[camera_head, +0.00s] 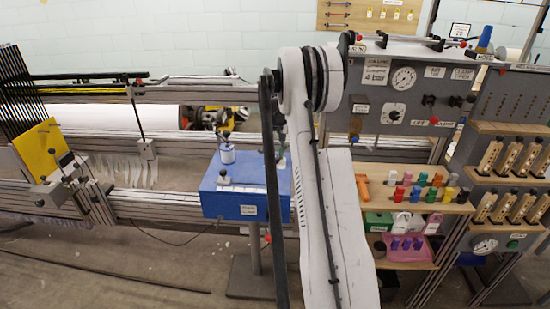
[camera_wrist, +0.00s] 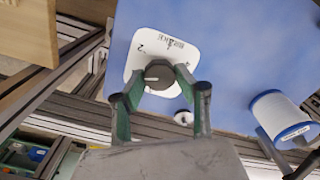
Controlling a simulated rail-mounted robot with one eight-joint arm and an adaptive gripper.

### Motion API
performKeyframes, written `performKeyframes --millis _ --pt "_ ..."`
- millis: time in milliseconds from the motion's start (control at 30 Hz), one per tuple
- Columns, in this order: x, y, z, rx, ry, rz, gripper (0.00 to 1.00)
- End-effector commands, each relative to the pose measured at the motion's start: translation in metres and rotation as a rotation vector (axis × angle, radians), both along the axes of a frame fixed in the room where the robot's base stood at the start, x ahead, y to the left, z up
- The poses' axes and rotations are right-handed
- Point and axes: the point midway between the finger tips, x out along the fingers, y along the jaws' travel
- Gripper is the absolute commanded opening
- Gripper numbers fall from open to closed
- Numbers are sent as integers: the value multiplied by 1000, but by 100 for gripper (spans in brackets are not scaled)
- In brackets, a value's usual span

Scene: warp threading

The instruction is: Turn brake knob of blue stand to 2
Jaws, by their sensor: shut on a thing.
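The blue stand (camera_head: 235,190) is a blue box on a post left of my arm; its flat blue top (camera_wrist: 240,50) fills much of the wrist view. A white plate (camera_wrist: 149,43) on that top is lettered BRAKE, with small numerals around the dark round brake knob (camera_wrist: 158,74). A 2 seems to show at the plate's left. My gripper (camera_wrist: 159,80) has its two green-edged fingers on either side of the knob, shut on it. The knob's pointer direction cannot be read.
A panel with gauges (camera_head: 400,95) and shelves of coloured pieces (camera_head: 425,200) are at right. The loom frame is at left.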

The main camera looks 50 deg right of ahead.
Motion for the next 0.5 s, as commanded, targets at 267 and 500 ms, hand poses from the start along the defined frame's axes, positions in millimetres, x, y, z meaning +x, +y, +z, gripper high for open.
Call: performKeyframes --millis 267,500 --pt "0 -1 -2 0 0 -256 4" --pt "-1 -1 -1 0 0 -479 4"
